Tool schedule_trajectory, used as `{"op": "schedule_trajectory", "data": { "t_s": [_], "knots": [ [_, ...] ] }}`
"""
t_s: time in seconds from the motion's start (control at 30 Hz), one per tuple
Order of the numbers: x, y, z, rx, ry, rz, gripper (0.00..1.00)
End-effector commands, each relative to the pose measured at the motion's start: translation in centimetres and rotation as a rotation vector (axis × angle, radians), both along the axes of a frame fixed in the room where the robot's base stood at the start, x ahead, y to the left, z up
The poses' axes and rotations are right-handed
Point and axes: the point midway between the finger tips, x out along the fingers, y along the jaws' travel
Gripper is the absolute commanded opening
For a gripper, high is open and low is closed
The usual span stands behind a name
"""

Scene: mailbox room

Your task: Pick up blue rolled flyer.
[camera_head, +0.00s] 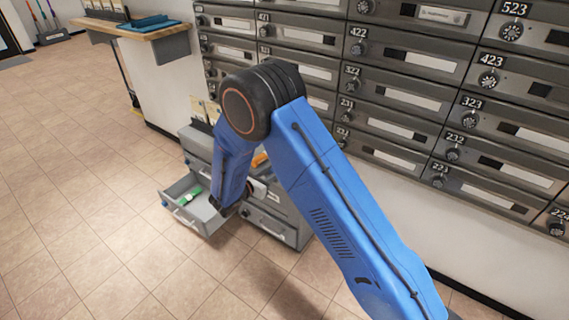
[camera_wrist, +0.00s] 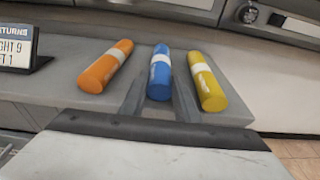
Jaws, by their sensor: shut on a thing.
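The blue rolled flyer (camera_wrist: 160,75) has a white band and lies on a grey surface in the wrist view, between an orange roll and a yellow roll. My gripper (camera_wrist: 158,88) is around it, with one dark finger on each side, and is shut on it. The flyer still appears level with the other rolls, and I cannot tell whether it is lifted. In the head view my blue arm hides the gripper and the blue flyer.
An orange rolled flyer (camera_wrist: 105,66) lies to the left and a yellow rolled flyer (camera_wrist: 206,82) close to the right. A sign (camera_wrist: 18,48) stands at the left. An open drawer (camera_head: 190,208) holds a green item (camera_head: 192,195). Mailboxes (camera_head: 400,95) line the wall.

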Motion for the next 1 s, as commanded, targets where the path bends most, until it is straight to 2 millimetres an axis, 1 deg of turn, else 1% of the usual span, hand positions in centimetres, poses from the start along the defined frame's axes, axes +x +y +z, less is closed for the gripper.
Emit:
{"op": "schedule_trajectory", "data": {
  "t_s": [0.27, 1.0],
  "knots": [
    [0.0, 0.0, 0.5, 0.001, -0.001, 0.0, 0.07],
    [0.0, 0.0, 2.8, 0.001, -0.001, 0.0, 0.07]
  ]
}}
